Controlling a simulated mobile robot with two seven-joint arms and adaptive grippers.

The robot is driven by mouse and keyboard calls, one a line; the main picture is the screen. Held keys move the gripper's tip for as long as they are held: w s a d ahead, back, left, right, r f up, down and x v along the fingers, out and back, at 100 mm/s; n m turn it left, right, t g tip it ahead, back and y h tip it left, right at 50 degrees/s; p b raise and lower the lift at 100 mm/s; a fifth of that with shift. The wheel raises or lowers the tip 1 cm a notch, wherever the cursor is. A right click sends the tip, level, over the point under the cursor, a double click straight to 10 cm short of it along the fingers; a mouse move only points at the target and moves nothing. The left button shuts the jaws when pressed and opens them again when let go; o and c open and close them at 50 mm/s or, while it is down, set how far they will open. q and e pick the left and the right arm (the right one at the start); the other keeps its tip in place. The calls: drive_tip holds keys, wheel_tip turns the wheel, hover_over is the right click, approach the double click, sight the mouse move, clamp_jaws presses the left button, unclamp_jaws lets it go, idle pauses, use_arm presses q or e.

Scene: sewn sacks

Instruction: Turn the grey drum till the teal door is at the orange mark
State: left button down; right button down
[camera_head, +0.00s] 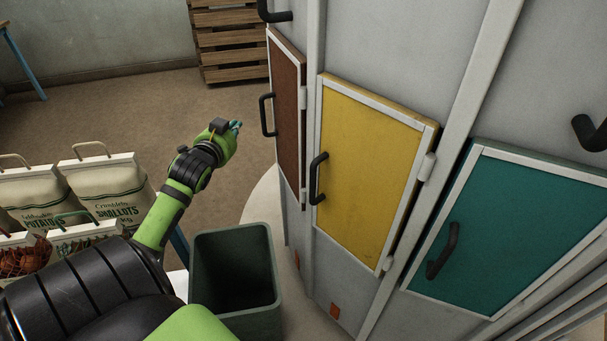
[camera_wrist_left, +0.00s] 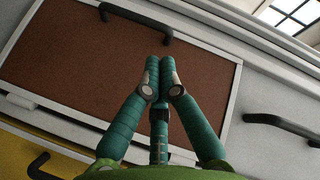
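The grey drum (camera_head: 385,42) fills the right side of the head view. The teal door (camera_head: 520,225) is at its right, the yellow door (camera_head: 370,165) in the middle and the brown door (camera_head: 288,120) at the left; all look closed. A small orange patch (camera_head: 335,311) shows low, below the yellow door; I cannot tell what it sits on. My left gripper (camera_head: 236,126) is left of the brown door, apart from its handle. In the left wrist view its fingertips (camera_wrist_left: 159,62) meet, empty, before the brown door (camera_wrist_left: 75,65). My right gripper is out of view.
Black bar handles stick out from the drum, one at the upper right (camera_head: 590,133). A dark green bin (camera_head: 235,235) stands close to the drum's foot. Sacks (camera_head: 110,185) stand at the left. A wooden pallet (camera_head: 232,40) is at the back; the brown floor before it is clear.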

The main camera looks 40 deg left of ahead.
use_arm(q)
drive_tip(key=s+d+f+m+t+b, duration=0.1)
drive_tip(key=d+f+m+b, duration=0.3)
drive_tip(key=d+f, duration=0.4)
drive_tip(key=m+t+h+b, duration=0.2)
drive_tip(key=m+t+b, duration=0.1)
drive_tip(key=m, duration=0.4)
approach(304, 185)
wheel_tip(304, 185, up, 5)
drive_tip(key=s+d, duration=0.2)
drive_tip(key=x, duration=0.3)
drive_tip(key=p+x, duration=0.1)
drive_tip(key=x, duration=0.2)
drive_tip(key=f+x, duration=0.1)
drive_tip(key=x, duration=0.2)
drive_tip(key=shift+w, duration=0.1)
